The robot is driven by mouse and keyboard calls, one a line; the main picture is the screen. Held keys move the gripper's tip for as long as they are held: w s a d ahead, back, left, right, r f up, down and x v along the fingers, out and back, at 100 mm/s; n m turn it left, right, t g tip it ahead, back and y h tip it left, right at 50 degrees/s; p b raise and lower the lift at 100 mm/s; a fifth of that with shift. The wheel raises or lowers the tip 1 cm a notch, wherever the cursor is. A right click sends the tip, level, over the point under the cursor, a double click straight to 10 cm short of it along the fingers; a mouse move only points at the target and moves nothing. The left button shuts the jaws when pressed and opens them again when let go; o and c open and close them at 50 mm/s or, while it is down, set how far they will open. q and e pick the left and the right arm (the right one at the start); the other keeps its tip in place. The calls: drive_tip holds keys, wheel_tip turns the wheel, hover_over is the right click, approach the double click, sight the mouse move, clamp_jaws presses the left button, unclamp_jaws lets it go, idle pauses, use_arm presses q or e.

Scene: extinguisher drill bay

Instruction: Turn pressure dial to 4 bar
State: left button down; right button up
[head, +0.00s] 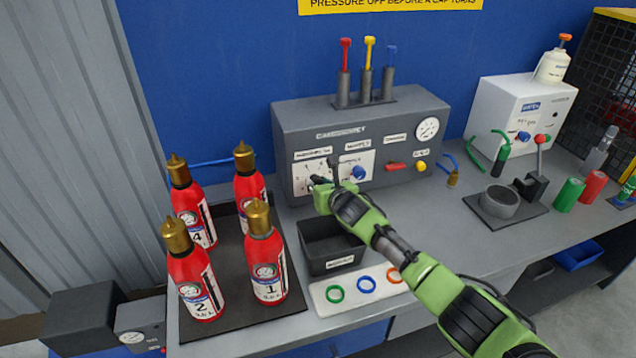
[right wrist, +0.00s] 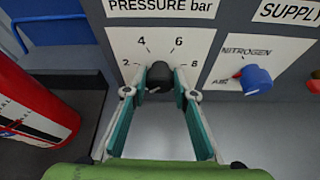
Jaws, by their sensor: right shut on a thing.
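The black pressure dial (right wrist: 158,78) sits on the white scale plate (right wrist: 120,45) of the grey console (head: 300,122), under the label "PRESSURE bar". The numbers 2, 4 and 6 show around it in the right wrist view. My right gripper (right wrist: 159,92) is shut on the dial, one finger on each side. In the head view the right gripper (head: 322,190) reaches the console front and covers most of the dial. I cannot make out which number the dial's mark points to. My left gripper is not in view.
A blue supply knob (right wrist: 257,79) is close right of the dial. Several red extinguishers (head: 264,262) stand on a dark tray at left. A black bin (head: 330,262) and a mat with coloured rings (head: 336,295) lie below my right arm. A gauge (head: 428,129) is at the console's right.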

drive_tip(key=shift+w+d+m, duration=0.1)
drive_tip(key=shift+d+m, duration=0.05)
drive_tip(key=shift+m, duration=0.25)
drive_tip(key=shift+f+m+y+b, duration=0.15)
drive_tip(key=shift+m+y+b, duration=0.25)
drive_tip(key=shift+m+y, duration=0.15)
drive_tip(key=shift+d+m+y+b, duration=0.1)
drive_tip(key=shift+m+y+b, duration=0.9)
drive_tip(key=shift+b, duration=0.85)
drive_tip(key=o, duration=1.1)
drive_tip(key=shift+g, duration=0.3)
